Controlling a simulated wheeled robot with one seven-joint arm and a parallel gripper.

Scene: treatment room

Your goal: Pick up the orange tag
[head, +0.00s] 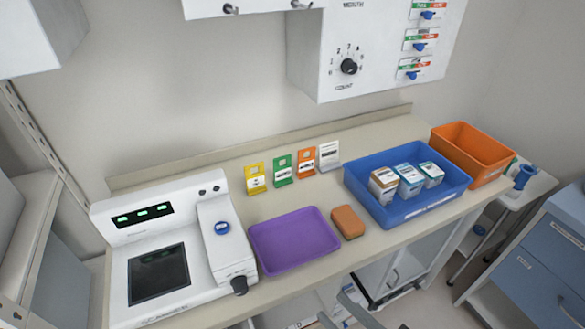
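The orange tag (306,162) stands upright at the back of the beige counter. It is third from the left in a row of small tags, between a green tag (282,170) and a white tag (328,155). A yellow tag (255,179) stands at the left end of the row. The orange tag's front faces the camera and nothing covers it. I cannot make out my gripper in this view.
A purple tray (293,240) and an orange-brown sponge (348,222) lie in front of the tags. A white device (170,245) stands left. A blue bin (405,213) with boxes and an orange bin (473,155) stand right. A wall cabinet (375,45) hangs above.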

